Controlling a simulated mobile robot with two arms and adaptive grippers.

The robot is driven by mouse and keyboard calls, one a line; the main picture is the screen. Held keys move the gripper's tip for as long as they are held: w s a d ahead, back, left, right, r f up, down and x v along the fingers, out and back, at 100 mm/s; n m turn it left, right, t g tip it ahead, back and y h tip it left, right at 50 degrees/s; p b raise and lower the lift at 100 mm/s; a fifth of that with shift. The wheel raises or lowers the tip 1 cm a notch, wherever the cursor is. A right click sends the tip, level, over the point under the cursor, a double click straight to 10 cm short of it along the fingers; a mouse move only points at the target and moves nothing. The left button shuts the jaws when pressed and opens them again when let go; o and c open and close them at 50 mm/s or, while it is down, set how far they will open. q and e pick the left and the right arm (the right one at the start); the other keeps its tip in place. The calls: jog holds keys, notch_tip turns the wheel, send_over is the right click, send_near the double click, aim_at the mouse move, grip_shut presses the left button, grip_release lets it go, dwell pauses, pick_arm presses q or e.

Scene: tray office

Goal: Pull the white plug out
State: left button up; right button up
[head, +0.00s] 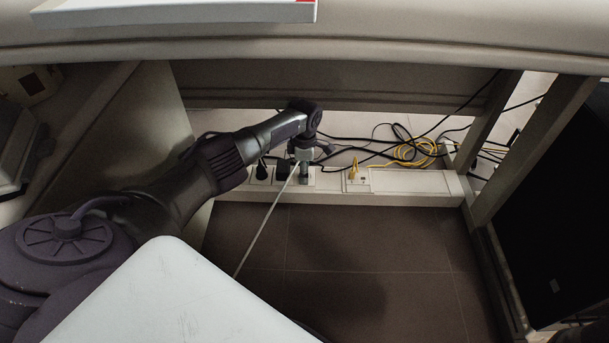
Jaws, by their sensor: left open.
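A white cord (263,231) rises from the floor to the socket strip (415,183) and ends at my left gripper. The white plug at its end is mostly hidden behind the gripper, so I cannot make out its outline. My left gripper (303,174) is open and points down at the strip, right where the cord ends. I cannot tell whether its fingers are around the plug or touch it. My right gripper is not in view.
Dark plugs (262,172) sit in the strip just left of my gripper. A yellow plug (354,169) sits to its right. Black cables and a coiled yellow cable (417,151) lie behind. The desk edge (400,45) overhangs above; the tiled floor (370,250) in front is clear.

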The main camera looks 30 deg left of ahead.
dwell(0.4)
pick_arm(q)
grip_shut()
jog(key=shift+r+p, duration=0.1)
jog(key=shift+p, duration=0.2)
jog(key=shift+r+p, duration=2.05)
jog(key=shift+p, duration=0.25)
jog(key=shift+r+p, duration=0.85)
jog(key=shift+p, duration=0.15)
